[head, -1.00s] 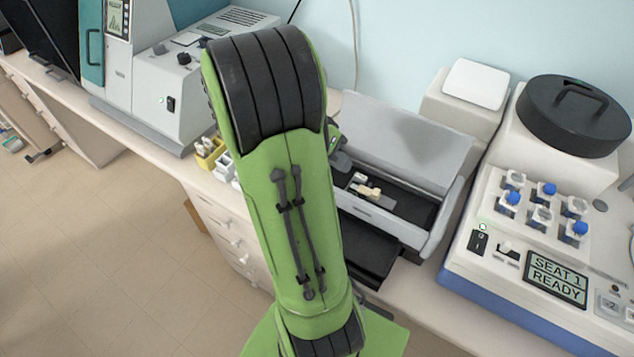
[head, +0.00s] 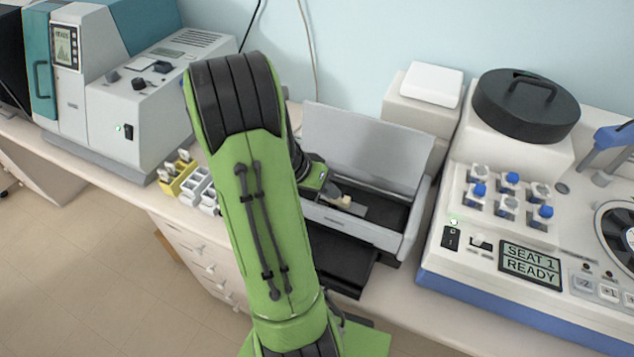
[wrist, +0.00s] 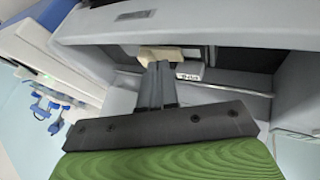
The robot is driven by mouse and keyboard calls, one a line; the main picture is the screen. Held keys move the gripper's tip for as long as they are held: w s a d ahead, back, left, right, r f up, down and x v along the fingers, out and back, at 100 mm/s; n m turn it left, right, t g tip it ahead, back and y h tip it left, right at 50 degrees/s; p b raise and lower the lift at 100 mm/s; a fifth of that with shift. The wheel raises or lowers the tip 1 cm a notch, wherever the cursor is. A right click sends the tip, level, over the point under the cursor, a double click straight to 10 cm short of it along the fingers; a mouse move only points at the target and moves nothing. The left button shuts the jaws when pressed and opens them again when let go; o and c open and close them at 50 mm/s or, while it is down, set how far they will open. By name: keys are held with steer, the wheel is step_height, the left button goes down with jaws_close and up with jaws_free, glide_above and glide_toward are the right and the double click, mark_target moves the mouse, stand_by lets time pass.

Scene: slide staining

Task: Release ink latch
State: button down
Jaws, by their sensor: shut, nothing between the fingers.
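The grey machine (head: 362,140) has its lid raised and its dark inside exposed. A small cream piece, apparently the ink latch (head: 346,202), sits inside it; it also shows in the wrist view (wrist: 160,53). My gripper (wrist: 158,66) is shut with nothing between its fingers. Its tips are at the near edge of the cream piece and appear to touch it, though I cannot tell for certain. A small block with a printed label (wrist: 189,72) lies just right of the fingertips.
A dark tray (head: 340,270) juts from the machine's front. A white unit with blue-capped knobs (head: 470,245) stands close on the right. Yellow and white racks (head: 180,178) stand left of my arm. A grey-and-teal instrument (head: 105,100) is farther left.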

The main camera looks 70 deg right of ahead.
mark_target(346, 203)
steer(key=shift+s+d+f, duration=0.15)
steer(key=shift+s+f, duration=0.15)
steer(key=shift+f, duration=0.15)
steer(key=shift+s+a+b, duration=0.15)
steer(key=shift+s+b, duration=0.25)
steer(key=shift+s, duration=0.55)
steer(key=shift+s+a+b, duration=0.1)
steer(key=shift+s+b, duration=0.25)
steer(key=shift+s, duration=0.6)
steer(key=shift+r, duration=0.1)
